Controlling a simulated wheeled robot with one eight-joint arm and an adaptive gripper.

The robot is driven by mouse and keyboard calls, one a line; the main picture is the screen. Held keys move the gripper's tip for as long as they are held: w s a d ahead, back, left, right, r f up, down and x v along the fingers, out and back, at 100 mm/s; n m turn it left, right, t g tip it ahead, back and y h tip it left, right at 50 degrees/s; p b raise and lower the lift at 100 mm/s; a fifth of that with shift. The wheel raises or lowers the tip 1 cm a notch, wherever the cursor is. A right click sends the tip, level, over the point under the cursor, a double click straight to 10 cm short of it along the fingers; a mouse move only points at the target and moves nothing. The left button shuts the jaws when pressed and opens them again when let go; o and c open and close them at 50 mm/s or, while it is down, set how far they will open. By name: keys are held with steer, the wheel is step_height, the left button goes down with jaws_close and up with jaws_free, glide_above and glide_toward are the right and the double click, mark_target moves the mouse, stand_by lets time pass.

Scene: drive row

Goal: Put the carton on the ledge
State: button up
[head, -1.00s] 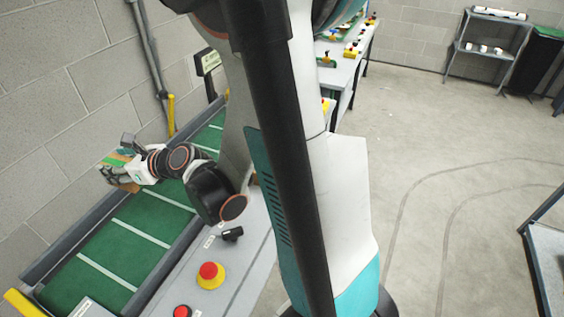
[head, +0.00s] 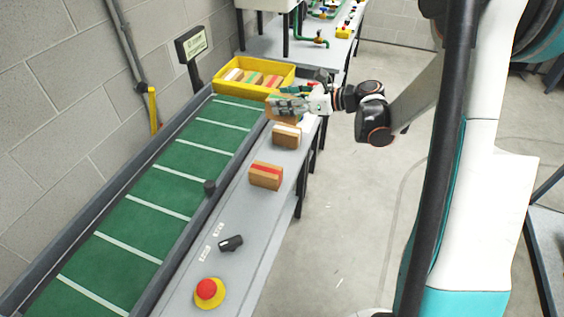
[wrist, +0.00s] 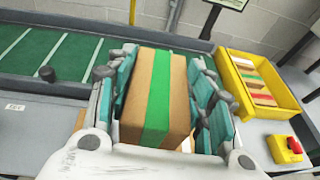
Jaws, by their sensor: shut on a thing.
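My gripper (head: 290,104) is shut on a brown carton with a green stripe. In the wrist view the carton (wrist: 156,97) sits between the two fingers, its striped face toward the camera. In the head view the fingers hide most of it, and it is near the far end of the grey ledge (head: 239,207) beside the conveyor. Whether it touches the ledge I cannot tell. A white-striped carton (head: 286,135) stands on the ledge just nearer than my gripper, and a red-striped carton (head: 266,175) stands nearer still.
A yellow bin (head: 228,85) with several cartons stands at the conveyor's far end, left of my gripper. The green conveyor (head: 150,230) runs along the ledge. A black knob (head: 231,243) and red button (head: 208,290) occupy the ledge's near end. A sign post (head: 192,50) stands behind.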

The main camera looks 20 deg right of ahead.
steer(key=shift+w+d+n+g+y, duration=0.15)
steer(key=shift+d+n+g+y, duration=0.1)
steer(key=shift+n+g+y, duration=0.05)
steer(key=shift+d+f, duration=0.1)
steer(key=shift+f, duration=0.1)
step_height(320, 180, down, 20)
steer(key=b, duration=0.7)
steer(key=shift+r, duration=0.25)
steer(key=shift+f+b, duration=0.2)
steer(key=shift+b, duration=0.1)
steer(key=o, duration=1.2)
steer(key=shift+r, duration=0.1)
steer(key=shift+r, duration=0.1)
